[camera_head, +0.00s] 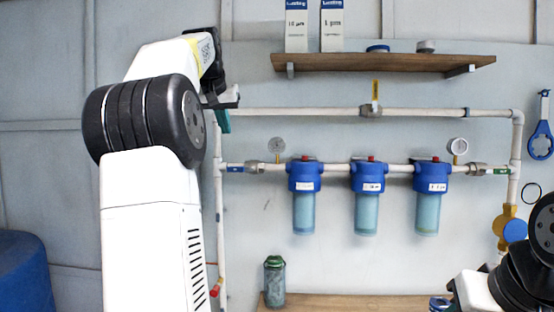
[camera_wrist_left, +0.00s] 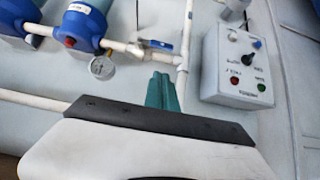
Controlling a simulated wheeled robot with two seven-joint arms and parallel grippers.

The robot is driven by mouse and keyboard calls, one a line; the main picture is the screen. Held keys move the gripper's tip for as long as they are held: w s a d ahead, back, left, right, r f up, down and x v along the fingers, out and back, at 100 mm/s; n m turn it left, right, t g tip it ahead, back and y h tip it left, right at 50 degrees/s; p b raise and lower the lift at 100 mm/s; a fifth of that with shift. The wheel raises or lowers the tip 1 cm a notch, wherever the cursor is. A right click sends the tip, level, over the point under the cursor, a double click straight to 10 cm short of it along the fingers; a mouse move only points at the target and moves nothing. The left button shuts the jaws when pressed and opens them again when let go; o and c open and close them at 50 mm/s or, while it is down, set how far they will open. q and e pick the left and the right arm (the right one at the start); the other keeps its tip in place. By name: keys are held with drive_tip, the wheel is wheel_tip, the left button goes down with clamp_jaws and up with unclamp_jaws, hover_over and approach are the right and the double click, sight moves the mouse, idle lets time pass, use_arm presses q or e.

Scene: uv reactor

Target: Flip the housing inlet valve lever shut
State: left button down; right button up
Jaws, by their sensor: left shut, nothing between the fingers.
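A blue valve lever (camera_head: 235,169) lies along the horizontal pipe at the left end of the filter housings. It also shows in the left wrist view (camera_wrist_left: 158,45), where the scene appears upside down, again lying along the pipe. My left gripper (camera_head: 223,121) is up and to the left of this lever, beside the upper pipe. In the left wrist view its teal fingers (camera_wrist_left: 163,93) are together and empty, close to the lever in the picture; I see no clear contact. A second lever, green (camera_head: 497,171), lies along the pipe at the right end. My right gripper is not visible.
Three blue filter housings (camera_head: 368,177) hang from the pipe. A gauge (camera_head: 277,145) stands beside the left valve. A yellow lever (camera_head: 375,90) stands upright on the upper pipe. A wooden shelf (camera_head: 385,62) is above. A control box (camera_wrist_left: 237,63) shows in the left wrist view.

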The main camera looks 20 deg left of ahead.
use_arm(q)
drive_tip(key=shift+w+d+r, duration=0.1)
drive_tip(key=shift+w+r, duration=0.2)
drive_tip(key=shift+w, duration=0.3)
hover_over(237, 169)
drive_tip(key=s, duration=0.2)
wheel_tip(237, 169, down, 9)
drive_tip(key=shift+w+f, duration=0.2)
drive_tip(key=shift+f, duration=0.85)
